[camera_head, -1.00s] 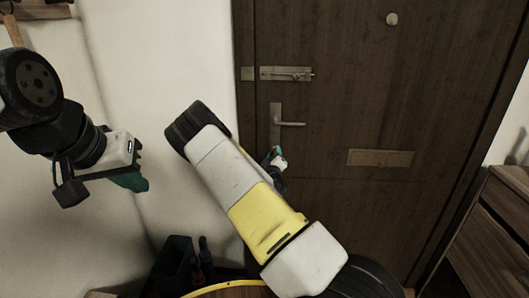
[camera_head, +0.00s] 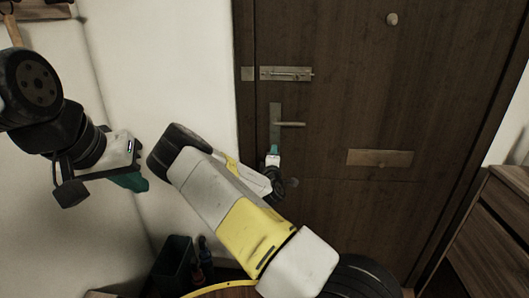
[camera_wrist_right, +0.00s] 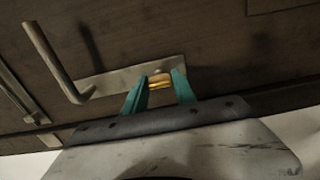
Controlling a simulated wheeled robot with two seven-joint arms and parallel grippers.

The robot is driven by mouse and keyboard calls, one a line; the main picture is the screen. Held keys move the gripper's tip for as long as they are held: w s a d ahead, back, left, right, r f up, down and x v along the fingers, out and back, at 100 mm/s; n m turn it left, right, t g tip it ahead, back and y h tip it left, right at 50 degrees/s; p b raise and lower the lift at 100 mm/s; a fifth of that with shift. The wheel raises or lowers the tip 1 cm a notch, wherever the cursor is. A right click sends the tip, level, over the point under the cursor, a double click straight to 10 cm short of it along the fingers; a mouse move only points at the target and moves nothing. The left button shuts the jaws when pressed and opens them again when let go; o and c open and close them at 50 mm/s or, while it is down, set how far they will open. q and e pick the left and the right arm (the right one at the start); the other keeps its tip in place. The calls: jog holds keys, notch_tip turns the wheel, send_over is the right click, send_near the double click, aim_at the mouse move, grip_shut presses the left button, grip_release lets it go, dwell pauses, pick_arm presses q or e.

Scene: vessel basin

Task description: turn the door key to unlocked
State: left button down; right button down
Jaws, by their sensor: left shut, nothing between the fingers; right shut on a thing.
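The brown door (camera_head: 370,110) fills the middle of the head view. Its handle (camera_head: 290,124) sits on a metal plate (camera_head: 275,112); both also show in the right wrist view, the handle (camera_wrist_right: 52,60) at left and the plate (camera_wrist_right: 110,80) in the middle. My right gripper (camera_wrist_right: 160,80) is shut on the brass-coloured key (camera_wrist_right: 159,80) at the plate's end. Much of the key is hidden between the green fingers. In the head view the right gripper (camera_head: 274,152) is just below the handle. My left gripper (camera_head: 135,182) is shut and empty, far left of the door.
A slide bolt (camera_head: 287,74) is above the handle and a letter slot (camera_head: 380,158) is to its right. A wooden cabinet (camera_head: 495,225) stands at right. A dark bin (camera_head: 173,262) and bottles (camera_head: 204,260) are on the floor at left.

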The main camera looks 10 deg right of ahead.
dwell(0.5)
jog(key=c, duration=1)
grip_release()
